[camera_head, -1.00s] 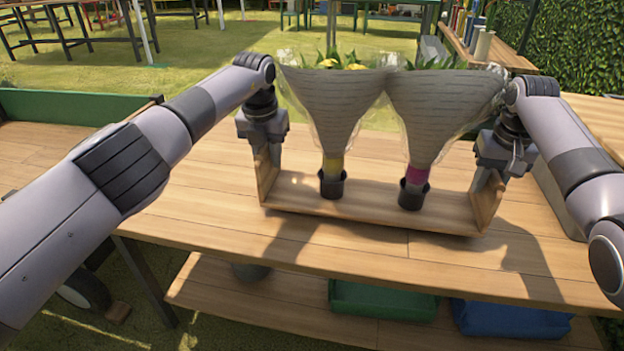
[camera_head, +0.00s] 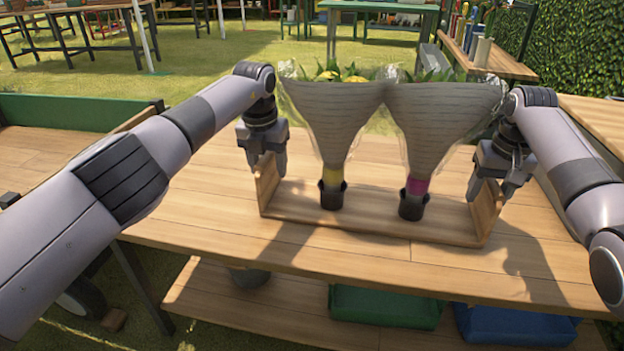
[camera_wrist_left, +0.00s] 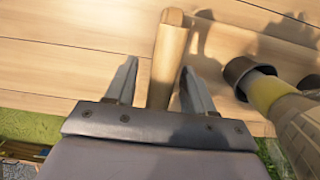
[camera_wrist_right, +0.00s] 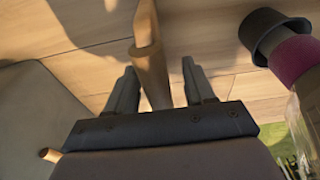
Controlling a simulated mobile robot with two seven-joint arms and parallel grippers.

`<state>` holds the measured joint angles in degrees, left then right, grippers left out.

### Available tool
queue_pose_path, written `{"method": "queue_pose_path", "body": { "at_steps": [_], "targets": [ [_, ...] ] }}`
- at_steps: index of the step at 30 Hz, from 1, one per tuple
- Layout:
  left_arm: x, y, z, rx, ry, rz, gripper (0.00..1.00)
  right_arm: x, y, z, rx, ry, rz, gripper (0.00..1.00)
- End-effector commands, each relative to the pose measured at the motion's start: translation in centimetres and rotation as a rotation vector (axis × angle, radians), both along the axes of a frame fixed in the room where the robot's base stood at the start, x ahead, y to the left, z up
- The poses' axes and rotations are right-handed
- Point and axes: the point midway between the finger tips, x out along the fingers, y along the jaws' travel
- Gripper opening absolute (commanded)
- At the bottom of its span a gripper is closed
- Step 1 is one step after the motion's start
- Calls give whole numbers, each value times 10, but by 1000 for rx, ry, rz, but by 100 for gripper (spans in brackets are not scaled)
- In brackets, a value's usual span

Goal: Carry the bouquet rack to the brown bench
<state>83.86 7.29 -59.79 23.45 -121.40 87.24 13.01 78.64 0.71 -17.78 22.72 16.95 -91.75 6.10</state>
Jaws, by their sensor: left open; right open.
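The bouquet rack (camera_head: 370,225) is a wooden tray with two upright end panels, standing on a brown wooden bench top (camera_head: 230,225). It holds two grey-wrapped bouquets (camera_head: 335,115) (camera_head: 440,115) in dark cups, one with a yellow band and one with a magenta band. My left gripper (camera_head: 264,165) is open at the left end panel; in the left wrist view its fingers (camera_wrist_left: 160,78) stand apart on either side of the panel (camera_wrist_left: 168,60). My right gripper (camera_head: 500,180) is open at the right end panel; its fingers (camera_wrist_right: 160,78) flank that panel (camera_wrist_right: 150,62) with gaps.
A green crate (camera_head: 385,305) and a blue crate (camera_head: 515,325) sit on the lower shelf. A green-edged bench (camera_head: 75,110) is at the left and another wooden surface (camera_head: 600,125) at the right. Bench top is bare in front of the rack.

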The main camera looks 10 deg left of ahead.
Motion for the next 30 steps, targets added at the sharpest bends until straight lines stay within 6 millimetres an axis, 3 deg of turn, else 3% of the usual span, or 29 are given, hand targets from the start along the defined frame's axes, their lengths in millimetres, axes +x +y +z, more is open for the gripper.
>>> {"method": "queue_pose_path", "body": {
  "at_steps": [16, 24, 30],
  "targets": [
    [-14, 0, 99, 1, -4, 0, 53, 0, 0, 0, 0, 0, 0, 53],
    [-17, 0, 115, 1, -1, 0, 53, 0, 0, 5, 0, -1, 0, 53],
    [-17, 0, 116, 0, -1, -1, 53, -4, -1, 35, 0, -6, 0, 53]
  ]
}}
